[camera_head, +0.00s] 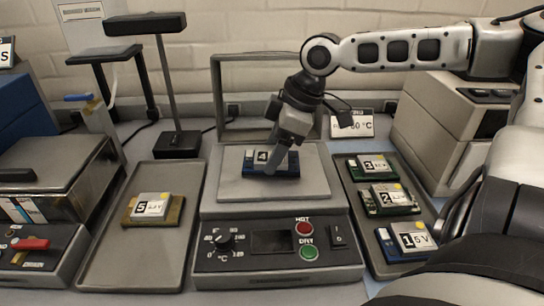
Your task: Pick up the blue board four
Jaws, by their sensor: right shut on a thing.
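The blue board four (283,172), with a white label reading 4, is on the grey plate (230,187) of the heating unit in the middle. My right gripper (276,168) reaches down from the upper right and is shut on the board. Its fingers cover part of the board's front and right side. I cannot tell whether the board is touching the plate or just above it. My left gripper is not in view.
Right tray (357,205) holds green boards 3 (374,166) and 2 (391,198) and blue board 1 (408,242). Left tray (127,245) holds board 5 (151,206) with free room around it. A lamp (178,144) stands behind it. The unit's frame (216,100) rises behind the plate.

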